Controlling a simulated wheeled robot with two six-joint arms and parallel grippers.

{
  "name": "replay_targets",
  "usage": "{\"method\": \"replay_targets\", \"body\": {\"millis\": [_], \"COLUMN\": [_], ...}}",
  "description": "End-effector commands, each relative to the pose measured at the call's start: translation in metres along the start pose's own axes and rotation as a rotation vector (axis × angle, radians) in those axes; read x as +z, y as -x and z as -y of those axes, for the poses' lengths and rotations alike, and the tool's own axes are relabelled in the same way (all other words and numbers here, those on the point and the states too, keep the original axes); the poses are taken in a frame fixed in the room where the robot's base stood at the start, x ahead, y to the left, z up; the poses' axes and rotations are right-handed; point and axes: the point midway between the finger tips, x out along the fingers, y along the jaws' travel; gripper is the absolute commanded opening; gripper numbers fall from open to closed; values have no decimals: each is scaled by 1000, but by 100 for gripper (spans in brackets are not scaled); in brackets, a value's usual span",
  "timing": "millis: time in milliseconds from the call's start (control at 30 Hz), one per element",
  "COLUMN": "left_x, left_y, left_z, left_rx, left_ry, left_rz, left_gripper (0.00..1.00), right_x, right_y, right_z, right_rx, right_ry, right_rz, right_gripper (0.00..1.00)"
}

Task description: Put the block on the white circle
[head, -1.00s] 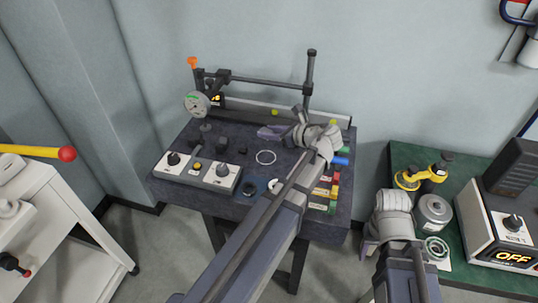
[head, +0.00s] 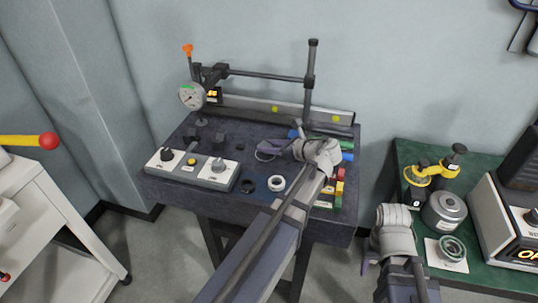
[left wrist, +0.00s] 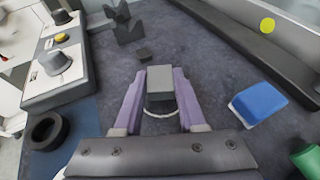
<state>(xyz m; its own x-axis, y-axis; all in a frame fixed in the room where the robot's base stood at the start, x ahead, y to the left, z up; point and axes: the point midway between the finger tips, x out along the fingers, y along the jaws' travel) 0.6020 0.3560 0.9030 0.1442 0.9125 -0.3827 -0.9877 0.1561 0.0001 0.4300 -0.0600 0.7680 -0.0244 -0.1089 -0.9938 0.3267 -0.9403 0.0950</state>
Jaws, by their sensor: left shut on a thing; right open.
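In the left wrist view my left gripper (left wrist: 157,98) has its purple fingers shut on a grey block (left wrist: 160,84). The near arc of the white circle (left wrist: 160,114) shows just below the block, between the fingers. The rest of the circle is hidden; I cannot tell whether the block touches the table. In the head view my left gripper (head: 272,149) is low over the table middle, and its fingers hide the block and most of the circle. My right gripper (head: 368,262) is open, away at the right beside the green table.
The dark table (head: 225,205) holds a control box (head: 192,166), a black ring (head: 248,186), a white ring (head: 276,183) and a dial gauge (head: 191,96) on a stand. A blue block (left wrist: 258,103) and a green one (left wrist: 308,160) lie right of the gripper. A rail runs behind.

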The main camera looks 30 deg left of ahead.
Motion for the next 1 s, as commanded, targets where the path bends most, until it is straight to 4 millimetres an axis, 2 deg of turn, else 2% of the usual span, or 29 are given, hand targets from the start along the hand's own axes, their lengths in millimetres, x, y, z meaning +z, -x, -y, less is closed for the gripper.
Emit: {"method": "replay_targets", "body": {"millis": [33,100,367,533,567,800,1000], "left_x": [-12,-17,-15,-20,-18,-18,-18], "left_y": [-5,-7,-6,-8,-8,-7,-7], "left_z": [0,0,0,0,0,0,0], "left_rx": [0,0,0,0,0,0,0], "left_ry": [0,0,0,0,0,0,0], "left_rz": [1,1,1,1,0,0,0], "left_gripper": [0,0,0,0,43,70,70], "right_x": [-1,-1,-1,-1,-1,-1,-1], "right_y": [-13,-18,-16,-21,-20,-19,-19], "right_z": [1,2,2,2,2,2,2], "right_rx": [0,0,0,0,0,0,0], "right_ry": [0,0,0,0,0,0,0], "right_rz": [0,0,0,0,0,0,0], "right_gripper": [50,50,50,50,50,50,50]}}
